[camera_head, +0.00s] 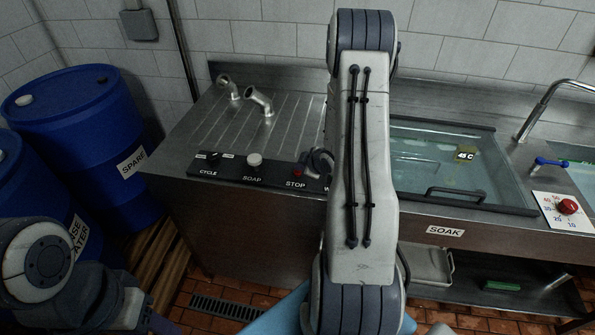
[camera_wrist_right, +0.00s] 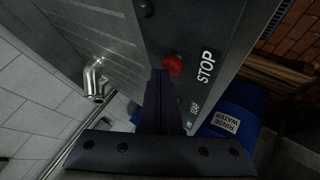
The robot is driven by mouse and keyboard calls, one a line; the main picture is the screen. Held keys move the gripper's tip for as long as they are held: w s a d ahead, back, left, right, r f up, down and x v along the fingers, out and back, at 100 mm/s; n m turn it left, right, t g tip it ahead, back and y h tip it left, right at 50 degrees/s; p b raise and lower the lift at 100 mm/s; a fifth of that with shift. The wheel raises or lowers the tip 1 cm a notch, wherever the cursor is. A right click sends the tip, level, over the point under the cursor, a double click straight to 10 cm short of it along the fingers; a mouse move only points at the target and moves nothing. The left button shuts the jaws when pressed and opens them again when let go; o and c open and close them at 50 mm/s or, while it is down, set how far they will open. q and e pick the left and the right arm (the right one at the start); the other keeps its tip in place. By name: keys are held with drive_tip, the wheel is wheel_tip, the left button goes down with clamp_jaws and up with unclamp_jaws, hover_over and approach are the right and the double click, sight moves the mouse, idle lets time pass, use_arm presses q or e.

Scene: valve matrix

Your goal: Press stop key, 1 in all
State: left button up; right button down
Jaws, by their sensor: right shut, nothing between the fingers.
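The stop key is a small red button (camera_head: 298,173) above the STOP label on a dark control panel (camera_head: 228,172). In the right wrist view the red button (camera_wrist_right: 173,64) shows as a round cap beside the large STOP label (camera_wrist_right: 206,66). My right gripper (camera_wrist_right: 160,73) is shut and empty, with its dark fingertips close beside the red button. I cannot tell whether they touch it. In the head view my right gripper (camera_head: 318,160) is partly hidden by my arm, just right of the button. My left arm shows at the lower left, but its gripper does not.
A pale SOAP knob (camera_head: 254,160) and a dark CYCLE knob (camera_head: 213,156) sit left on the panel. Metal pipe fittings (camera_head: 262,101) stand on the ribbed counter behind. Blue barrels (camera_head: 85,110) stand left. The soak basin (camera_head: 440,160) is right.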

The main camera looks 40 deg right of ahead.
drive_tip(key=shift+f, duration=0.15)
idle(0.3)
drive_tip(key=shift+r+p, duration=0.65)
drive_tip(key=shift+r, duration=0.3)
wheel_tip(320, 180, up, 5)
drive_tip(key=p, duration=0.4)
drive_tip(key=shift+r, duration=0.1)
idle(0.4)
